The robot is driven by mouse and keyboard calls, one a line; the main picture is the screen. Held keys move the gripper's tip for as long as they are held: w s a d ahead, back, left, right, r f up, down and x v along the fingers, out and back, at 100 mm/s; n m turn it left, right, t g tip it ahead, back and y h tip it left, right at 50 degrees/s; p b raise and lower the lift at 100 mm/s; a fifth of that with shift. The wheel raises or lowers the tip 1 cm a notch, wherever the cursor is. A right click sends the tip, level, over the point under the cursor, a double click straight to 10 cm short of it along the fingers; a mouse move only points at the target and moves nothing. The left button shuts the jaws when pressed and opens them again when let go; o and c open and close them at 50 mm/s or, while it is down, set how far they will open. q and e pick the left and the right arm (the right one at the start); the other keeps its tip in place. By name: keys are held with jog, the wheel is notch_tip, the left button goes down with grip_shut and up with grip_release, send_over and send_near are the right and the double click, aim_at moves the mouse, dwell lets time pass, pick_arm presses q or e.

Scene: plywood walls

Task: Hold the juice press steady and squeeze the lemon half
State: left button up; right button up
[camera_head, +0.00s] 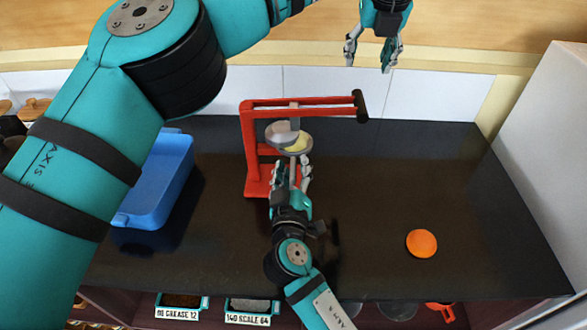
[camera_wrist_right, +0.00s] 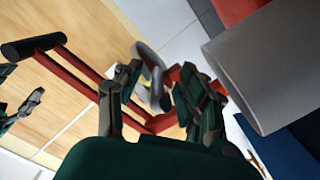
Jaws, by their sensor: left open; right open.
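The red juice press (camera_head: 252,150) stands on the dark counter in the head view. Its lever runs to the right and ends in a black handle (camera_head: 360,106). A yellow lemon half (camera_head: 299,144) shows in the press under a grey pressing cup (camera_head: 281,133). My right gripper (camera_head: 291,172) is open just in front of and below the lemon half, its fingers spread at the press. Whether they touch it cannot be told. The right wrist view shows the lever's black grip (camera_wrist_right: 22,50). My left gripper (camera_head: 374,58) is open and empty, above and beyond the handle.
A blue bin (camera_head: 150,190) stands left of the press. Labelled trays (camera_head: 248,307) sit below the front edge. A white panel (camera_head: 545,130) bounds the right side.

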jog(key=s, duration=1.2)
jog(key=shift+a, duration=0.1)
